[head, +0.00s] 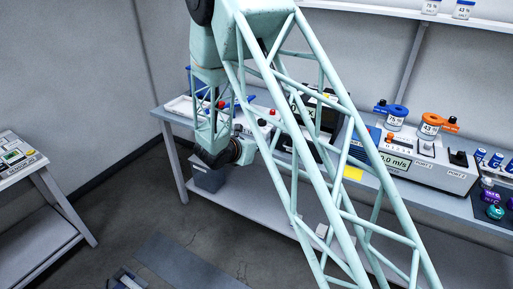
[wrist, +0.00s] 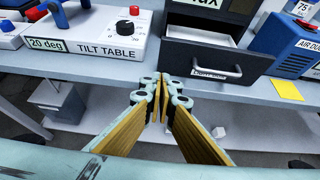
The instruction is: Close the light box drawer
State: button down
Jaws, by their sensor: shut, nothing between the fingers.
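The dark light box (wrist: 228,8) stands on the bench, marked "lux"; it also shows behind my arm in the head view (head: 308,110). Its drawer (wrist: 190,54) is pulled out, with the pale inside showing between the box and the drawer front. A pale bar handle (wrist: 222,74) and a label are on the drawer front. My gripper (wrist: 163,98) is shut and empty. In the wrist view its tips show just below and left of the drawer front, apart from the handle.
A blue air unit (wrist: 290,45) stands close on the right, with a yellow note (wrist: 286,89) at the bench edge. A grey bin (head: 208,178) sits on the lower shelf.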

jog(key=shift+w+d+r+b+x, duration=0.15)
jog(key=shift+r+x, duration=0.15)
jog(key=shift+x, duration=1.05)
jog(key=shift+w+r+b+x, duration=0.15)
jog(key=shift+r+x, duration=0.15)
jog(key=shift+x, duration=1.1)
jog(key=shift+w+d+r+b+x, duration=0.15)
jog(key=shift+r+x, duration=0.1)
jog(key=shift+x, duration=1.1)
jog(key=shift+w, duration=0.15)
jog(key=w+d, duration=0.2)
jog(key=w, duration=0.2)
jog(key=w+d+b, duration=0.1)
jog(key=w+d, duration=0.2)
jog(key=w, duration=0.1)
jog(key=w+d+b, duration=0.1)
jog(key=w+d, duration=0.1)
jog(key=w, duration=0.2)
jog(key=shift+w+d, duration=0.2)
jog(key=shift+w, duration=0.1)
jog(key=shift+w+d, duration=0.1)
jog(key=shift+w, duration=0.15)
jog(key=shift+w+r, duration=0.15)
jog(key=shift+r, duration=0.1)
jog(key=shift+r, duration=0.1)
